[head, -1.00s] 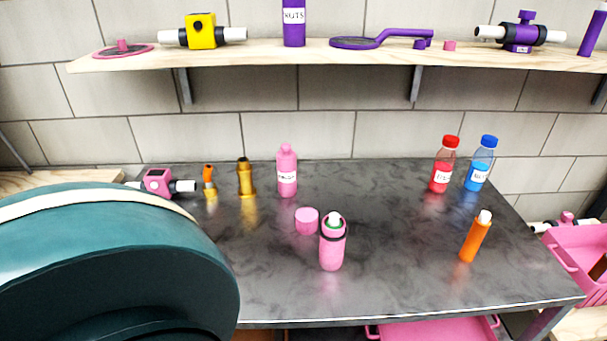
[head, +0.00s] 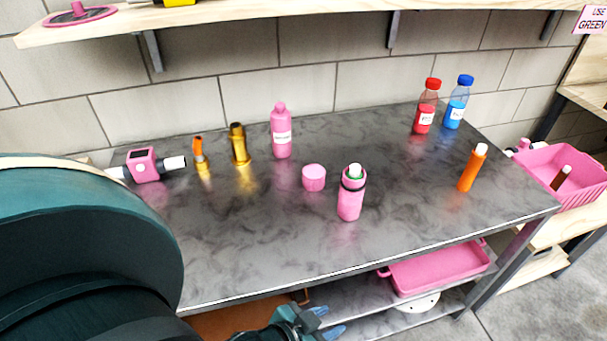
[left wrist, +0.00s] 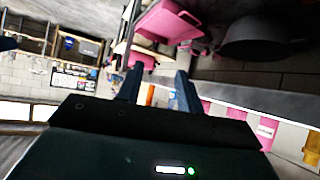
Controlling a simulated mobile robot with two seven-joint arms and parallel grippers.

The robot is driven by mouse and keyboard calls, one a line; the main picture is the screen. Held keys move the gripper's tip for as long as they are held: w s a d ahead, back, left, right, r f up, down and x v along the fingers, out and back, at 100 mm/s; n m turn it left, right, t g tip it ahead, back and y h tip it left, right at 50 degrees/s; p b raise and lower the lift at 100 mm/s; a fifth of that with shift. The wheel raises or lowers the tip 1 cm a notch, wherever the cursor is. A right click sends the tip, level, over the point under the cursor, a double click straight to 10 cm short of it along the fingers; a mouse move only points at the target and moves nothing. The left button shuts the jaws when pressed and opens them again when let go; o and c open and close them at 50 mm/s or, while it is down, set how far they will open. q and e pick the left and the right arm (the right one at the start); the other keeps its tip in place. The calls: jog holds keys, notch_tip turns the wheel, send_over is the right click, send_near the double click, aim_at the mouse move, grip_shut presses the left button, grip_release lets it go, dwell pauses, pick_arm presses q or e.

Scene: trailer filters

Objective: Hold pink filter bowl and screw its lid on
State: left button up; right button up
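The pink filter bowl (head: 350,203) stands upright on the grey table, with a dark ring near its top and a white and green piece showing in its mouth. A separate pink cap-like piece (head: 313,178), which looks like the lid, sits on the table just left of and behind the bowl. My left gripper (head: 328,321) is low, in front of the table's front edge and below the tabletop, apart from both. In the left wrist view its two fingers (left wrist: 157,92) are spread with nothing held between them. My right gripper is not in view.
A pink bottle (head: 282,135), gold fitting (head: 239,146), orange-topped fitting (head: 201,157) and pink valve (head: 143,165) stand left. Red (head: 426,107) and blue (head: 457,103) bottles and an orange cylinder (head: 472,168) stand right. A pink tray (head: 437,271) lies below. The table's front middle is clear.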

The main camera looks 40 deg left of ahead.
pick_arm(q)
jog(key=shift+o, duration=0.2)
jog(key=shift+w+d, duration=0.1)
jog(key=shift+d, duration=0.05)
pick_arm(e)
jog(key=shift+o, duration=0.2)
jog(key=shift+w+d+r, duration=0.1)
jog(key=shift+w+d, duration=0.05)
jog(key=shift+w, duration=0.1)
